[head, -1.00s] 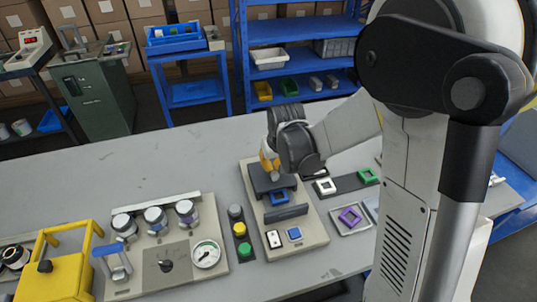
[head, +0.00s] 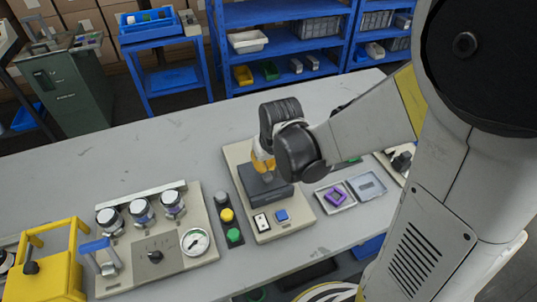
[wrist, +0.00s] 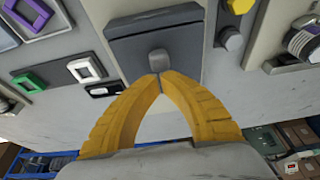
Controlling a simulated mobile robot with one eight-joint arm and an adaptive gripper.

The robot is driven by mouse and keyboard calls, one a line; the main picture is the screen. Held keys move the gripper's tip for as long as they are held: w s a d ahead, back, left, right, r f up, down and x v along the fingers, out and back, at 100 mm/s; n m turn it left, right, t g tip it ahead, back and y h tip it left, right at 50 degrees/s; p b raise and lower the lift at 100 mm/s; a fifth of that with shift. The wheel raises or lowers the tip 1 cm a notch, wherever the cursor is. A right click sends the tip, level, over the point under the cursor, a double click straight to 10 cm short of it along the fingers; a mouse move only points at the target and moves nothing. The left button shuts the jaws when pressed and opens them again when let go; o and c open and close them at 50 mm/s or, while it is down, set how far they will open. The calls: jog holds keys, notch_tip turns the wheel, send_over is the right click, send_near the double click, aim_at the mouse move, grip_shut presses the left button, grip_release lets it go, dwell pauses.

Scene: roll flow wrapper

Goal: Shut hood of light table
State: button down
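The light table (head: 235,155) is a beige base on the workbench, with a white rocker switch and a blue button at its near end. Its dark grey hood (head: 268,190) lies down over the middle of the base and looks shut, with no blue frame visible beneath. In the wrist view the hood (wrist: 140,50) shows a flat top with a small grey knob (wrist: 158,62). My gripper (head: 264,165) is at the hood's far side. In the wrist view its yellow fingertips (wrist: 160,76) meet right at the knob, with nothing visible between them.
A purple frame (head: 335,197) lies in a tray right of the light table. A button strip (head: 228,215) and a panel with jars and a gauge (head: 194,241) stand left.

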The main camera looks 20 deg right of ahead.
jog(key=v, duration=1)
jog(key=s+r+t, duration=0.3)
jog(key=s+r, duration=0.1)
jog(key=s, duration=0.5)
jog(key=shift+r, duration=0.15)
jog(key=shift+a, duration=0.1)
